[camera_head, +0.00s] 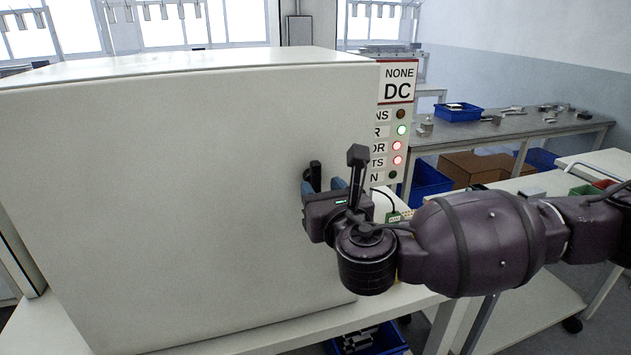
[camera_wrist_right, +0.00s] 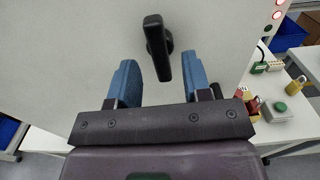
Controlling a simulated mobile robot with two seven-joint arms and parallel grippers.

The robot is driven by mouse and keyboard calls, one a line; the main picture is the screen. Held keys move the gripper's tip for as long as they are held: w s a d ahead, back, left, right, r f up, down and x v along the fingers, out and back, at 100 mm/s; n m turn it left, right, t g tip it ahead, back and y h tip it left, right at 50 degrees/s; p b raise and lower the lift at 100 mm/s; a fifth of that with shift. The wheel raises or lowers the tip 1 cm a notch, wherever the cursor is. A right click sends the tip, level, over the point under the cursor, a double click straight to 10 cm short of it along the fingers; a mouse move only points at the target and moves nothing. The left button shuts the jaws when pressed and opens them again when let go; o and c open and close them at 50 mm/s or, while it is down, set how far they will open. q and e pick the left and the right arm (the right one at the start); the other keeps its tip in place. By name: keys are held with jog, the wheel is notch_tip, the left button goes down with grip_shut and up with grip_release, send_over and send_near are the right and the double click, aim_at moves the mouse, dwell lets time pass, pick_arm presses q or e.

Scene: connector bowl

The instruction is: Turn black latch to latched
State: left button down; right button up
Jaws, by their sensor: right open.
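The black latch (camera_head: 315,174) sits on the front face of a large white cabinet (camera_head: 170,190), near its right edge. In the right wrist view the latch (camera_wrist_right: 157,48) is a black handle on a round base, its bar close to upright with a slight tilt. My right gripper (camera_head: 321,187) is open at the cabinet face, its blue fingers on either side below the latch. In the right wrist view the fingers of the right gripper (camera_wrist_right: 160,78) are apart, with the lower end of the handle between or just beyond them. Contact cannot be told. My left gripper is not in view.
A panel of indicator lights (camera_head: 392,130) stands at the cabinet's right side. A yellow padlock (camera_wrist_right: 295,86) and a green button box (camera_wrist_right: 279,110) lie on the white table at right. A back bench (camera_head: 510,128) holds a blue bin (camera_head: 458,113).

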aim_at(317, 184)
jog(key=shift+x, duration=1.95)
jog(key=c, duration=0.7)
